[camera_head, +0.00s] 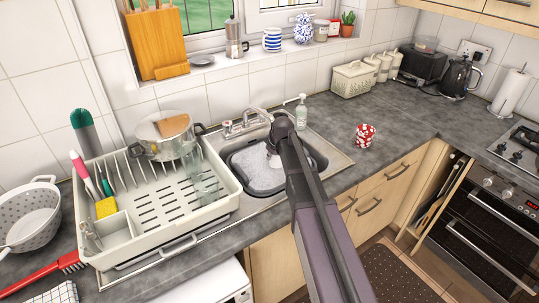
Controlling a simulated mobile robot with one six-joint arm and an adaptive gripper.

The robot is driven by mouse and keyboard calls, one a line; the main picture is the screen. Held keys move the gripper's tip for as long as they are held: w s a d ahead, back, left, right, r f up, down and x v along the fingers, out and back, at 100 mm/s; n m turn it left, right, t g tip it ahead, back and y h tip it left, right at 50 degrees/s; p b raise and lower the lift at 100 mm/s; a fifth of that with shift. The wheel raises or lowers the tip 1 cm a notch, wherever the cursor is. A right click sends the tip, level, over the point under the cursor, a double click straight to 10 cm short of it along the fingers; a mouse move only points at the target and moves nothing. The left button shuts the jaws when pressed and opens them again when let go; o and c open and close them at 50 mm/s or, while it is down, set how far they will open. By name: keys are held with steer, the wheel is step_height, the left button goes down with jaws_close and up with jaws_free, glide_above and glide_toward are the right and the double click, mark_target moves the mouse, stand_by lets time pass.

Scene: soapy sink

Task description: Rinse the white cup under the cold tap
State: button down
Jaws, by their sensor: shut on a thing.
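My arm reaches over the sink (318,158). My gripper (272,148), small and partly hidden by my arm, points down into the basin. It is shut on a small white thing, which seems to be the white cup (274,161), just above or at the white foam (248,164) in the dark basin. Most of the cup is hidden, so its tilt cannot be told. The chrome tap (244,122) stands at the back of the sink, close behind my gripper. Its spout end is partly hidden, and I cannot tell whether water runs.
A cream dish rack (222,205) with a steel pot (168,138) and a clear glass (201,180) stands left of the sink. A soap bottle (301,111) is behind right.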

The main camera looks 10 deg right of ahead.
mark_target(275, 164)
steer(key=shift+s+d, duration=0.2)
steer(key=shift+s, duration=1.05)
steer(key=shift+s+d, duration=0.15)
steer(key=shift+s, duration=1.1)
steer(key=shift+r, duration=0.1)
steer(key=s+r+p, duration=0.4)
steer(key=s, duration=0.1)
steer(key=shift+d, duration=0.35)
steer(key=shift+w+f, duration=0.1)
steer(key=shift+w, duration=0.1)
stand_by(1.3)
steer(key=shift+s, duration=0.2)
